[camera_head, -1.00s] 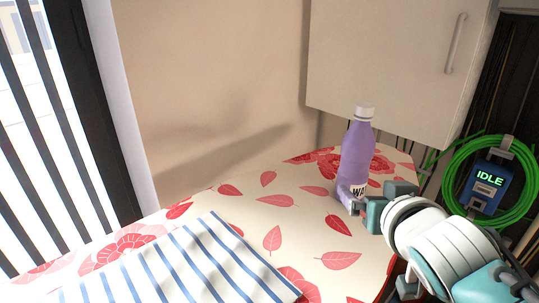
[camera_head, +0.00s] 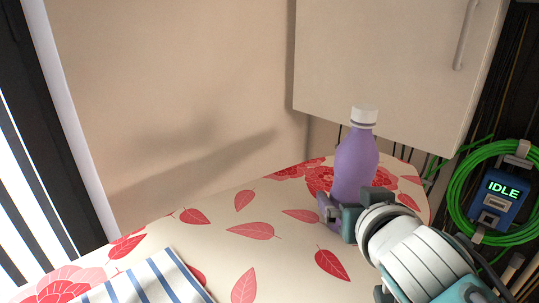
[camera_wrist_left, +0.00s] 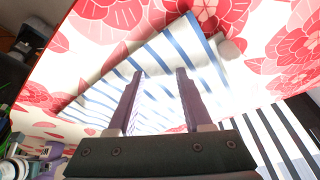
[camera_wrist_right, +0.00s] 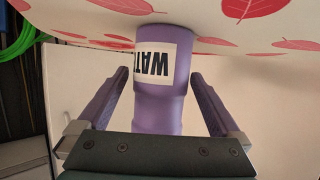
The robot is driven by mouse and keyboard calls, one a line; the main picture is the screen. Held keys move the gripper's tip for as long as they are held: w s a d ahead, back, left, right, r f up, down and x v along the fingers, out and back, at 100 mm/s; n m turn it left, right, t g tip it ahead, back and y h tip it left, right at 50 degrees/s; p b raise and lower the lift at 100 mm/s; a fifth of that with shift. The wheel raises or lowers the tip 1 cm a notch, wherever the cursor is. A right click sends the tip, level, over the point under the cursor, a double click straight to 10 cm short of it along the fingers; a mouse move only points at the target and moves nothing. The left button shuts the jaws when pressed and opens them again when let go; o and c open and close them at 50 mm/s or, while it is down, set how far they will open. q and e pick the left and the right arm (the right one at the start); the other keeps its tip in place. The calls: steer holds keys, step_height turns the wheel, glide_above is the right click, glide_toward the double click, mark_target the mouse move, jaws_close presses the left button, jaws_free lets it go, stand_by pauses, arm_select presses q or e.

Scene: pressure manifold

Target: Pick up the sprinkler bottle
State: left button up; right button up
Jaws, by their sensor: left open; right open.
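The sprinkler bottle (camera_head: 355,160) is purple with a white cap and stands upright on the table near its far right corner. My right gripper (camera_head: 345,208) is at its lower part and hides its base and label in the head view. In the right wrist view the bottle (camera_wrist_right: 158,75), with its white "WAT" label, lies between the two open fingers of my right gripper (camera_wrist_right: 160,88), with gaps on both sides. My left gripper (camera_wrist_left: 158,78) is open and empty, seen only in the left wrist view, over the striped cloth (camera_wrist_left: 150,62).
The table (camera_head: 215,235) has a red leaf and flower cover. The striped cloth also shows in the head view (camera_head: 150,285) at front left. A wall cabinet (camera_head: 390,65) hangs behind the bottle. A blue "IDLE" device (camera_head: 497,200) with green cable coils is at right.

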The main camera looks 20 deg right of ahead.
steer(key=shift+s+a+f, duration=0.1)
steer(key=shift+s+a, duration=0.05)
steer(key=shift+s, duration=0.1)
steer(key=shift+c, duration=0.2)
steer(key=c, duration=1.5)
